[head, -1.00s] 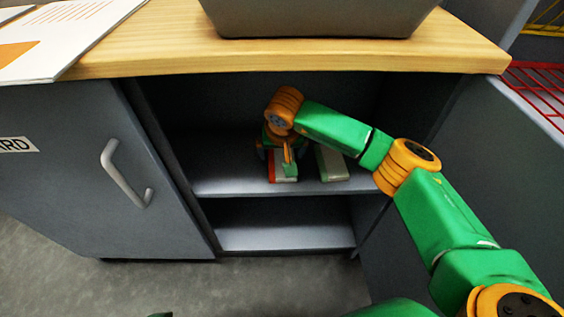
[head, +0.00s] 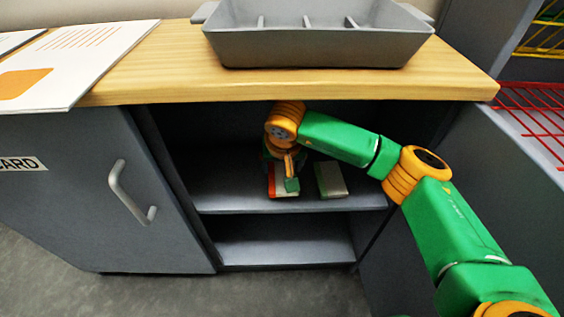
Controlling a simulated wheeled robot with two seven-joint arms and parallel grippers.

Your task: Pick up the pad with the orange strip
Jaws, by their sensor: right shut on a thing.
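The pad with the orange strip (head: 285,194) is on the upper shelf inside the open cabinet, in the head view. It is pale with an orange-red edge on its left and a green part at its right. My right gripper (head: 290,174) reaches down over it from above and is shut on it. The wrist and fingers hide its back part. I cannot tell whether the pad is clear of the shelf. A second pad (head: 331,180), pale with a green edge, lies just to its right, apart from it. My left gripper is out of view.
The wooden top (head: 300,84) overhangs the cabinet close above my right wrist. A grey divided tray (head: 318,50) and white sheets (head: 85,65) lie on it. A grey door (head: 85,190) is at left. The lower shelf (head: 285,249) looks empty. A red wire rack (head: 530,110) is at right.

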